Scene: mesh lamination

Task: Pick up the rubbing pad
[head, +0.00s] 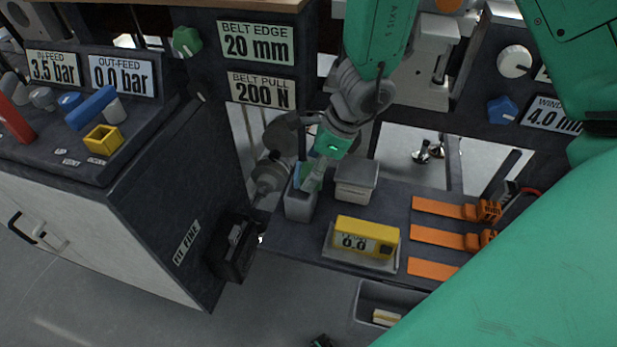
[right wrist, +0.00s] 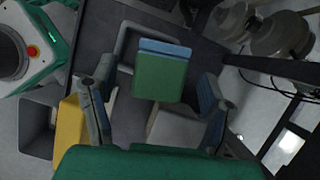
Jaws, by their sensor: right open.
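The rubbing pad, a green block with a blue layer (right wrist: 161,78), stands in a grey open-topped holder (right wrist: 126,50) in the right wrist view. In the head view only a little of the pad shows above the holder (head: 299,207), behind my fingers. My right gripper (head: 308,178) points down over the holder. In the right wrist view the gripper (right wrist: 155,92) is open, with one finger on each side of the pad and visible gaps between. I cannot tell how deep the fingertips reach. My left gripper is not visible.
A lidded grey box (head: 356,183) stands right beside the holder. A yellow gauge (head: 367,238) lies on a tray in front. Orange strips (head: 437,237) lie to the right. A grey bin (head: 372,301) sits at the front edge. Machine rollers (head: 268,175) are close on the left.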

